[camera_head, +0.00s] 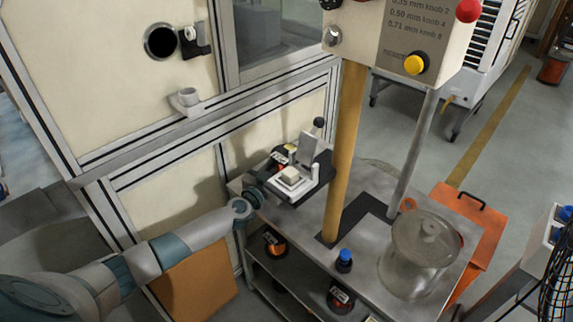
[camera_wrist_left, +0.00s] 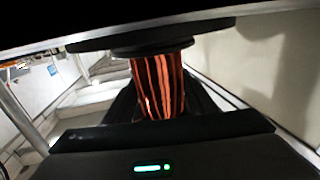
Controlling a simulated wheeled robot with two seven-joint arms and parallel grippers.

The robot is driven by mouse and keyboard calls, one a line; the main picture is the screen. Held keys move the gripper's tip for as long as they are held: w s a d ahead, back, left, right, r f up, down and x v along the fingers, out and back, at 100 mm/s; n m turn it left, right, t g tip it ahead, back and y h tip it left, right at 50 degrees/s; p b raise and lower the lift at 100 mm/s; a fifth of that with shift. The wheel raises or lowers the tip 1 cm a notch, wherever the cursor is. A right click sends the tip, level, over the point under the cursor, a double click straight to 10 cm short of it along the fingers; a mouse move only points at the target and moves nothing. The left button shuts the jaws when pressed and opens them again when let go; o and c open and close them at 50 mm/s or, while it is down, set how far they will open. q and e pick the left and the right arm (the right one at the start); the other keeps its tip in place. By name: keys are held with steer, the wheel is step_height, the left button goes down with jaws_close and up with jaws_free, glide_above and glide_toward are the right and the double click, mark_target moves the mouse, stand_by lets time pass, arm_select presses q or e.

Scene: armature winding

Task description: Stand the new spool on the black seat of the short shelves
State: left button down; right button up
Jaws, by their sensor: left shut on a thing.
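The new spool (camera_wrist_left: 157,88) shows large in the left wrist view, with bright copper winding and a dark flange at its upper end. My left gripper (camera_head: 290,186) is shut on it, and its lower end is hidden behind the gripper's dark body. In the head view, the gripper is above the back left corner of the steel shelves (camera_head: 375,265), and a small orange and black patch beside it may be part of the spool. I cannot pick out the black seat with certainty. My right gripper is not in view.
A yellow post (camera_head: 343,150) and a grey post (camera_head: 412,155) rise from the shelf top. A clear jar (camera_head: 425,258) and a blue-topped knob (camera_head: 345,258) stand in front. Dark spools (camera_head: 341,298) sit on the lower shelf. A cream cabinet wall (camera_head: 120,75) stands close behind.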

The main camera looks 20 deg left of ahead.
arm_select(q)
steer(key=shift+f, duration=0.15)
stand_by(0.3)
steer(key=c, duration=0.7)
jaws_free()
steer(key=shift+s+f, duration=0.1)
steer(key=shift+f, duration=0.2)
steer(key=shift+r, duration=0.1)
steer(key=s+a, duration=0.2)
steer(key=s, duration=1.5)
steer(key=shift+a+p, duration=0.3)
steer(key=shift+p, duration=0.15)
steer(key=shift+r, duration=0.1)
